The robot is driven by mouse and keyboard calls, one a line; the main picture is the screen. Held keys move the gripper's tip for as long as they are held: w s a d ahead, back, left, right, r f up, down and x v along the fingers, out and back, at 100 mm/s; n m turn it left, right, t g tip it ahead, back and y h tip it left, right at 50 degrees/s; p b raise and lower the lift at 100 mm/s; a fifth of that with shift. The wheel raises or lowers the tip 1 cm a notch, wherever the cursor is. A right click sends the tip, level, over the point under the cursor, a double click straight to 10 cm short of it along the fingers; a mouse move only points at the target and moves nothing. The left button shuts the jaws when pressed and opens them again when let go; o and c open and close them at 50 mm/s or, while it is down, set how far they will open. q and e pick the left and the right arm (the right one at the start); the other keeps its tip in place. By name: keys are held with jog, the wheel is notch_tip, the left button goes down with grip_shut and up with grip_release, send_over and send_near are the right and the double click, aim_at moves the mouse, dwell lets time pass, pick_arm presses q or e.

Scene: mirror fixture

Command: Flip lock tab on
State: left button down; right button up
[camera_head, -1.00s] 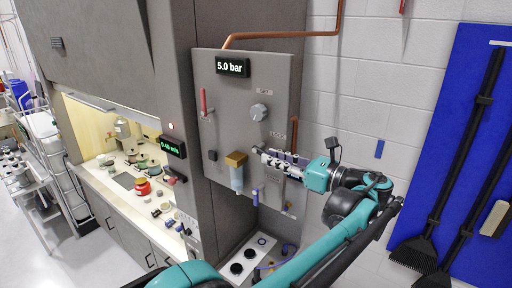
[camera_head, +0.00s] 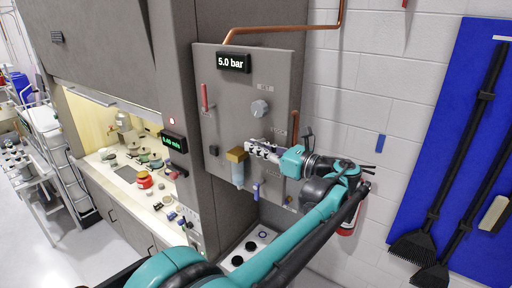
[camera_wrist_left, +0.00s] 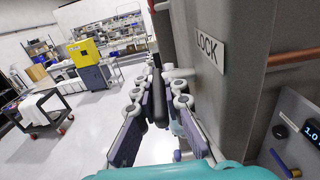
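My left gripper (camera_head: 262,150) is at the front of the grey panel, just right of the brass-topped filter (camera_head: 237,155). In the left wrist view its two fingers (camera_wrist_left: 163,85) are apart, with a gap between them. A small grey tab-like part (camera_wrist_left: 180,73) sticks out from the panel below the LOCK label (camera_wrist_left: 209,47), close to the right fingertip. I cannot tell if they touch. A dark upright bar (camera_wrist_left: 157,100) shows in the gap between the fingers; I cannot tell whether it is gripped. In the head view the gripper hides the tab. My right gripper is not in view.
The panel carries a 5.0 bar display (camera_head: 233,62), a red lever (camera_head: 205,97), a round grey knob (camera_head: 260,108) and a blue handle (camera_head: 256,191). A copper pipe (camera_head: 295,125) runs beside the gripper. A lit fume hood bench (camera_head: 125,175) lies to the left.

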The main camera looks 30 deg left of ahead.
pick_arm(q)
jog(key=shift+r+h+p, duration=0.3)
jog(key=shift+h+p, duration=0.7)
jog(key=shift+p, duration=0.25)
jog(key=shift+h, duration=0.3)
jog(key=shift+d+f+p, duration=0.1)
jog(key=shift+f+p, duration=0.05)
jog(key=shift+p, duration=0.2)
jog(key=shift+f+h, duration=0.15)
jog(key=shift+h, duration=0.15)
jog(key=c, duration=1.9)
grip_release()
jog(key=shift+d, duration=0.1)
jog(key=v, duration=1.1)
jog(key=shift+d, duration=0.35)
